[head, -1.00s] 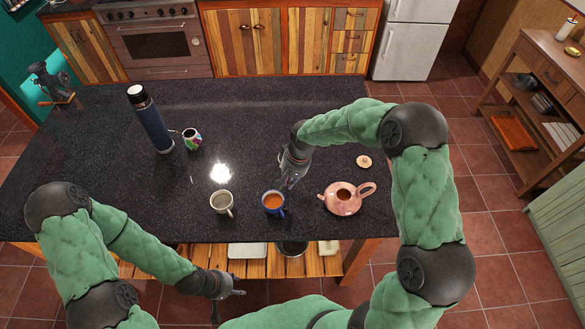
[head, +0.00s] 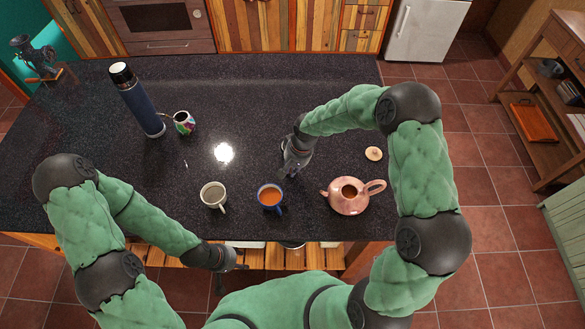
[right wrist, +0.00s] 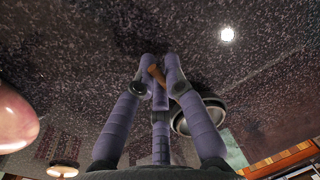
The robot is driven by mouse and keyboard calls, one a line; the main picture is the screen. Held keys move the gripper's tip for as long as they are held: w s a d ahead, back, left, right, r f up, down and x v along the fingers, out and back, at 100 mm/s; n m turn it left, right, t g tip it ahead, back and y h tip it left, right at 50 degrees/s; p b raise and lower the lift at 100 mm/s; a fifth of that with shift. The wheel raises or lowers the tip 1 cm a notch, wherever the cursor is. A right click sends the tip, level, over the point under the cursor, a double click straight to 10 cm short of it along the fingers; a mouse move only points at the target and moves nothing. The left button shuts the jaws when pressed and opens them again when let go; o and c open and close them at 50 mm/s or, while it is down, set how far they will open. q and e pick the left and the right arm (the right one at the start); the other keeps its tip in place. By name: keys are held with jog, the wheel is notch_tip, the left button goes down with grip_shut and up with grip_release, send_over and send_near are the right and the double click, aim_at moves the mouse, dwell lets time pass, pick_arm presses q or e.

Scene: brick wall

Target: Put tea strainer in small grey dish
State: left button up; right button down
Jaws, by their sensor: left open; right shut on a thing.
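My right gripper (head: 291,172) is over the counter, just behind and right of the blue mug. The right wrist view shows its fingers (right wrist: 158,72) shut on the brown handle of the tea strainer (right wrist: 176,86). A dark round bowl with a pale rim beside the fingers appears to be the strainer's head, partly hidden by a finger. The strainer cannot be made out in the head view. I cannot make out the small grey dish in either view. My left gripper (head: 236,262) is open and empty at the counter's front edge.
A blue mug (head: 270,197) of orange-brown drink and a grey mug (head: 213,195) stand near the front edge. A pink teapot (head: 349,196) and its lid (head: 374,153) are at right. A dark blue flask (head: 137,100) and a patterned cup (head: 184,123) stand at back left.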

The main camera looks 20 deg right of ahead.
jog(key=shift+s+a+r, duration=0.1)
jog(key=shift+s+r, duration=0.05)
jog(key=c, duration=1.3)
grip_release()
jog(key=shift+f, duration=0.25)
pick_arm(q)
jog(key=shift+s+a, duration=0.1)
pick_arm(e)
jog(key=shift+r, duration=0.1)
